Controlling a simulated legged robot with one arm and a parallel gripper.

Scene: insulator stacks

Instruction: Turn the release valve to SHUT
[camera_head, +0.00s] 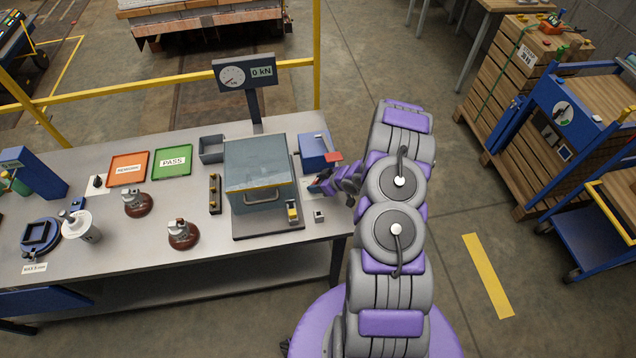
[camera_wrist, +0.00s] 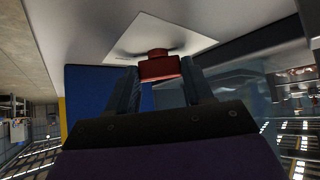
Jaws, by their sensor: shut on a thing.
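The release valve shows in the wrist view as a red block handle (camera_wrist: 160,69) on a short round red stem, over a white plate (camera_wrist: 165,35). My gripper (camera_wrist: 161,76) has one dark finger on each side of the red handle and is shut on it. In the head view my gripper (camera_head: 319,185) reaches down to the bench, in front of the blue box (camera_head: 314,149), over a pale plate (camera_head: 306,187). The valve handle is mostly hidden there by the gripper. I cannot read any SHUT marking.
A grey press-like box (camera_head: 258,165) with a handle stands close left of the gripper. A red piece (camera_head: 333,157) sits beside the blue box. A gauge display (camera_head: 245,75) reads 0 kN. Two brown insulators (camera_head: 137,204) stand further left.

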